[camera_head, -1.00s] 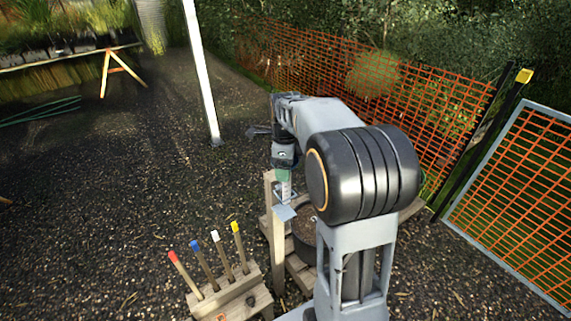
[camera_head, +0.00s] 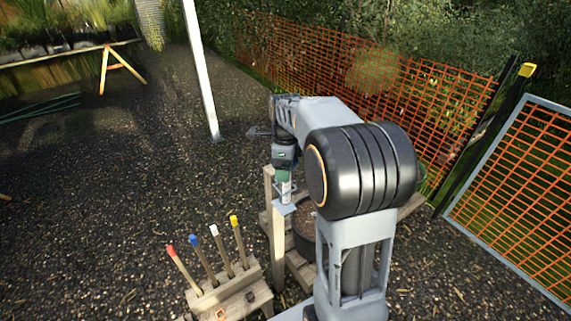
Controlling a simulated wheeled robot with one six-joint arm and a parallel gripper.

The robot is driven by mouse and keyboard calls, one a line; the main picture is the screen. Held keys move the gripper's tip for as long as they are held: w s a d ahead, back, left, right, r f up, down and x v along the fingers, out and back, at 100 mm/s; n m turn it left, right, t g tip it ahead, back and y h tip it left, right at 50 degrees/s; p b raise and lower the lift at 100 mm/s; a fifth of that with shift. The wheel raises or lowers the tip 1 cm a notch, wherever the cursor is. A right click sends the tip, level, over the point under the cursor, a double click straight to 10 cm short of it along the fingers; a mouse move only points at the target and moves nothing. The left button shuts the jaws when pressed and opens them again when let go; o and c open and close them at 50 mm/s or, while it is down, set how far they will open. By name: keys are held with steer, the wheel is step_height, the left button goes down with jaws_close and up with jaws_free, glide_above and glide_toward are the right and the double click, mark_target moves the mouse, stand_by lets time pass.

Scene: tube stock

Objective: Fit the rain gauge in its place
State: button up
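The rain gauge (camera_head: 285,188) is a small clear tube with a green top, upright beneath my gripper (camera_head: 284,169). My gripper points down and appears shut on the green top; the fingers are small and dark here. A grey metal bracket (camera_head: 284,209) sticks out from the wooden post (camera_head: 277,245). The gauge's lower end is at the bracket, beside the post's upper part. I cannot tell how deep it sits in the bracket.
A wooden block (camera_head: 233,294) holds several stakes with red, blue, white and yellow tips, left of the post. A round dark pot (camera_head: 304,240) stands on wooden slats behind it. Orange mesh fence (camera_head: 330,70) lines the back. Gravel at left is open.

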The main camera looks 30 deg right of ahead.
steer(key=shift+f, duration=0.2)
steer(key=shift+f+b, duration=1)
steer(key=shift+f, duration=0.4)
steer(key=o, duration=0.8)
steer(key=shift+r, duration=0.1)
step_height(320, 180, up, 14)
steer(key=shift+f, duration=0.15)
